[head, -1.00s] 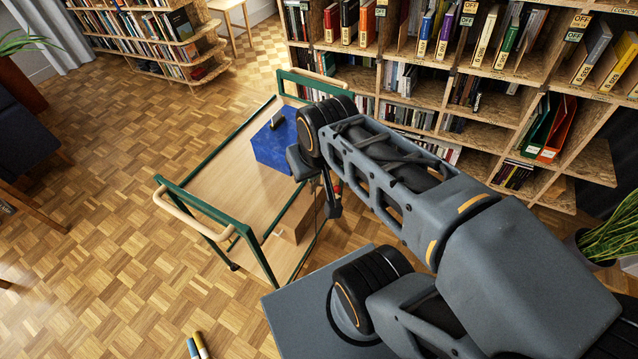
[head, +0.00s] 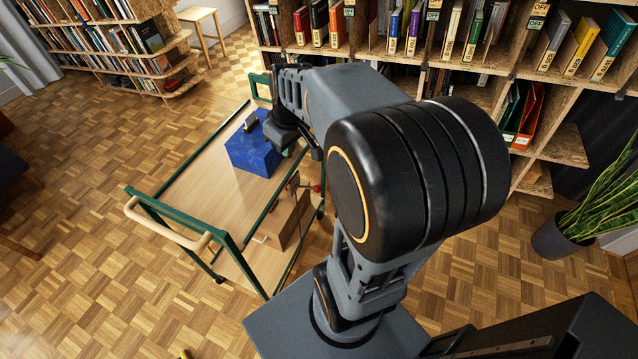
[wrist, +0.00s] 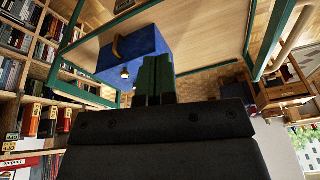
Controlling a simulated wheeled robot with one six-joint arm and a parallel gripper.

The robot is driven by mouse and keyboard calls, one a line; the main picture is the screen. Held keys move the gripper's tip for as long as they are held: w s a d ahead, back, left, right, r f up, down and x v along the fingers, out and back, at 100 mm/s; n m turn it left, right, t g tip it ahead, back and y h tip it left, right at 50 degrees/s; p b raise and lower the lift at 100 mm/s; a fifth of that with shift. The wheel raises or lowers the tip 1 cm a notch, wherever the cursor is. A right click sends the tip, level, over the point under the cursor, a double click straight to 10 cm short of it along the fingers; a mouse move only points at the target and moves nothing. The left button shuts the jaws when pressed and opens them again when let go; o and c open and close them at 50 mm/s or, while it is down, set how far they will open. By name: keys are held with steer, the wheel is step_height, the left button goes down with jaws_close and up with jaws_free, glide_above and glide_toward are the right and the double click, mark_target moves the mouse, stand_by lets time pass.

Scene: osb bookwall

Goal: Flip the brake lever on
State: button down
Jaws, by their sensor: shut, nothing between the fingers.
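A cart with a green frame (head: 172,205) and a pale wooden deck stands left of my arm. A small red knob (head: 316,188) shows at the cart's right side, beside a thin dark upright piece (head: 294,186) and a brown board (head: 296,220). It looks like part of the brake lever, but I cannot tell which way the lever is set. My gripper is above the cart's far right side, partly hidden by my arm in the head view. In the wrist view its fingers (wrist: 155,78) are shut and empty, with the blue box (wrist: 135,55) beyond them.
The blue box (head: 252,152) sits on the deck close to my gripper, with a small object on top. A tall bookshelf (head: 566,108) stands behind the cart. A potted plant (head: 560,236) is at the right. Parquet floor left of the cart is free.

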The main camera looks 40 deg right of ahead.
steer(key=w+d+f+n+y+b, duration=0.2)
steer(key=w+d+f+n, duration=0.1)
steer(key=d+f, duration=1)
steer(key=w+d, duration=0.1)
steer(key=d, duration=0.3)
steer(key=shift+f+g+b, duration=0.35)
steer(key=shift+f+g, duration=0.05)
steer(key=shift+a, duration=0.1)
steer(key=s+p+x, duration=0.1)
steer(key=x, duration=1.2)
steer(key=shift+s+a+f, duration=0.35)
